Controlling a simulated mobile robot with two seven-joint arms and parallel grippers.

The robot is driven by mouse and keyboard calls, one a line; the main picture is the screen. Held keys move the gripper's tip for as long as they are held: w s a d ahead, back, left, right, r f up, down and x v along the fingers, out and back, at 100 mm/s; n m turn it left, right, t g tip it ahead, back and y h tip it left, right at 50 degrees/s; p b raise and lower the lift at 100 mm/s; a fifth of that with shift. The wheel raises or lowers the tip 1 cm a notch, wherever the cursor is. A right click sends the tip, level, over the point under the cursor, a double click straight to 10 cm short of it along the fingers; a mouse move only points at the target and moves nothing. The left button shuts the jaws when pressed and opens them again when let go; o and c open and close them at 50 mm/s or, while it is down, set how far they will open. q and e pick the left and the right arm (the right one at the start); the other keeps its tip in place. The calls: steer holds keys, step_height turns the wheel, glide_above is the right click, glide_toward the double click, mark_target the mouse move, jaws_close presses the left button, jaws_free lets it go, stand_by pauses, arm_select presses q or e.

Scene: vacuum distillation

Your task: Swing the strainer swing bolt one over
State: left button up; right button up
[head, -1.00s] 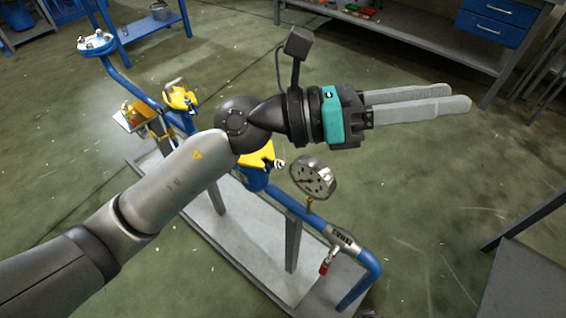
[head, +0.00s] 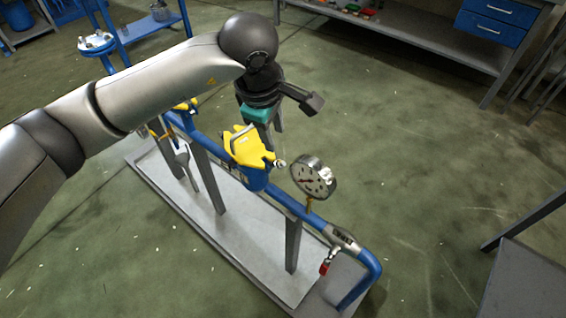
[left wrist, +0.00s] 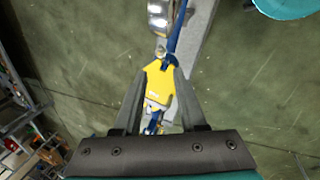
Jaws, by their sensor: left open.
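The strainer is a blue body (head: 256,178) on the blue pipe, with a yellow cover (head: 243,150). A pale metal bar lies by the cover's upper left edge, and a small metal stub (head: 280,163) sticks out at its right; I cannot tell which is swing bolt one. My left gripper (head: 264,130) points down just above and behind the cover, open, its fingers partly hidden. In the left wrist view the yellow cover (left wrist: 159,84) lies between and beyond the open fingers; contact cannot be told. My right gripper is not in view.
A round pressure gauge (head: 313,177) stands on the pipe right of the strainer. A red-handled valve (head: 326,265) hangs near the pipe's end. The pipe rig stands on a grey base plate (head: 215,225). A workbench with blue drawers (head: 492,22) is at the back right.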

arm_select(q)
steer(key=b, duration=0.2)
glide_above(282, 163)
steer(key=s, duration=0.2)
step_height(282, 163, down, 7)
steer(key=x, duration=0.2)
steer(key=b+x, duration=0.1)
steer(key=x, duration=0.3)
steer(key=shift+a, duration=0.2)
steer(key=shift+w+d+f+b, duration=0.1)
steer(key=shift+w+f+b, duration=0.2)
steer(key=shift+f, duration=0.35)
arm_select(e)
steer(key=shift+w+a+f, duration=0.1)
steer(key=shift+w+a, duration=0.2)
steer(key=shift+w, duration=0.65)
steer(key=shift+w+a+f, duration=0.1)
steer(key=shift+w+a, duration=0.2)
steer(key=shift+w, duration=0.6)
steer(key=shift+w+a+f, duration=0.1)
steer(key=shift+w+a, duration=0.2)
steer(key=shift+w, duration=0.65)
arm_select(q)
jaws_close()
